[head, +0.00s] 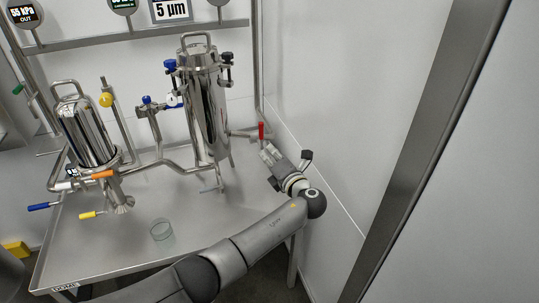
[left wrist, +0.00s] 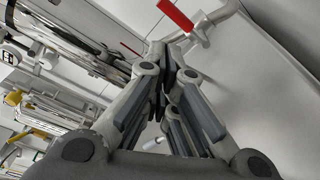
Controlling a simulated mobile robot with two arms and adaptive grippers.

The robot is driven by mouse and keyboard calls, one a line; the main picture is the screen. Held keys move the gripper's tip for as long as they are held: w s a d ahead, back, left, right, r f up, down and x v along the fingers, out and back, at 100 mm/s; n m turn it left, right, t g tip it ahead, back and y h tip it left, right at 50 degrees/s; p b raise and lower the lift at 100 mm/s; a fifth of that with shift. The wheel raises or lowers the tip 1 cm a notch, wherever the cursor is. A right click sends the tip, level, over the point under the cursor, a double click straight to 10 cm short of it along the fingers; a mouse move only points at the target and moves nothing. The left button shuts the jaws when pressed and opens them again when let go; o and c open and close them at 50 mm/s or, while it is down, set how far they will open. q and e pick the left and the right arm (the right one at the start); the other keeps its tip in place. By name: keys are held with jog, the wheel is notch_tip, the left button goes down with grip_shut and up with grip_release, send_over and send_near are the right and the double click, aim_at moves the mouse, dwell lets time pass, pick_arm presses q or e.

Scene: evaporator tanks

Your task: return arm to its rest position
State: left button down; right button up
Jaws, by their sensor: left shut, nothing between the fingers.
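My left arm reaches across the front right of the steel table in the head view. My left gripper (head: 267,150) is at the table's right side, just below a red valve handle (head: 261,130) on a pipe. In the left wrist view the gripper's fingers (left wrist: 166,52) are together and hold nothing. The red handle (left wrist: 177,15) shows beyond the fingertips there, with a gap in the picture; whether they touch elsewhere I cannot tell. My right gripper is in neither view.
A tall steel tank (head: 207,105) and a smaller one (head: 86,130) stand on the steel table (head: 105,245) among pipes with blue, orange and yellow handles. A wall (head: 350,100) bounds the right side.

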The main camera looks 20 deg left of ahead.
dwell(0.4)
